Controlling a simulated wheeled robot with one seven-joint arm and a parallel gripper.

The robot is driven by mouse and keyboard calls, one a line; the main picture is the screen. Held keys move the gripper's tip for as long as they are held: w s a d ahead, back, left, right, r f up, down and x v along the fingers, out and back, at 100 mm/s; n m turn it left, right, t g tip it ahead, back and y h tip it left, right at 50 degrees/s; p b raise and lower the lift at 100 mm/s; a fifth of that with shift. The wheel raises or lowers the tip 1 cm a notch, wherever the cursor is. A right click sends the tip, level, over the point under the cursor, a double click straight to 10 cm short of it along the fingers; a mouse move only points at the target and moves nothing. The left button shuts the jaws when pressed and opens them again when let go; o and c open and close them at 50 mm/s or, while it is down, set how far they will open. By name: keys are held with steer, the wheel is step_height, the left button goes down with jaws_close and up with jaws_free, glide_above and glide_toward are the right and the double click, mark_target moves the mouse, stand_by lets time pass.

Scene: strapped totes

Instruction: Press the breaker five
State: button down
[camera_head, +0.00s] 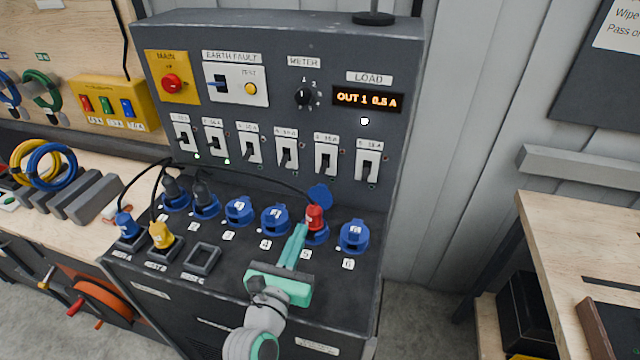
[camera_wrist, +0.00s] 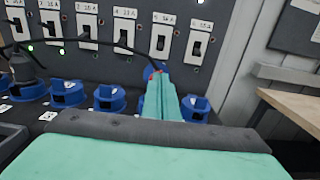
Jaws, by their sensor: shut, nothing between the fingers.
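Breaker five (camera_head: 326,160) is a white-plated switch with a dark toggle, fifth from the left in the breaker row. It also shows in the wrist view (camera_wrist: 161,43), above my fingertips. I cannot tell its toggle position for certain. My gripper (camera_head: 303,229) is shut and empty, its green fingers pointing at the panel. It is below breaker five, in front of socket 5, and apart from the breaker. In the wrist view the fingers (camera_wrist: 160,82) hide most of the red plug (camera_head: 314,217) seated in socket 5.
Breaker four (camera_head: 286,154) and breaker six (camera_head: 368,165) flank it. A black cable (camera_head: 262,170) arcs below the breakers to the red plug. A raised blue lid (camera_head: 320,194) stands behind the plug. Green lamps glow under breakers one and two. The display (camera_head: 367,99) reads OUT 1 0.5 A.

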mark_target(320, 192)
steer(key=x, duration=1.8)
steer(key=shift+w+f, duration=0.1)
steer(key=shift+w, duration=0.1)
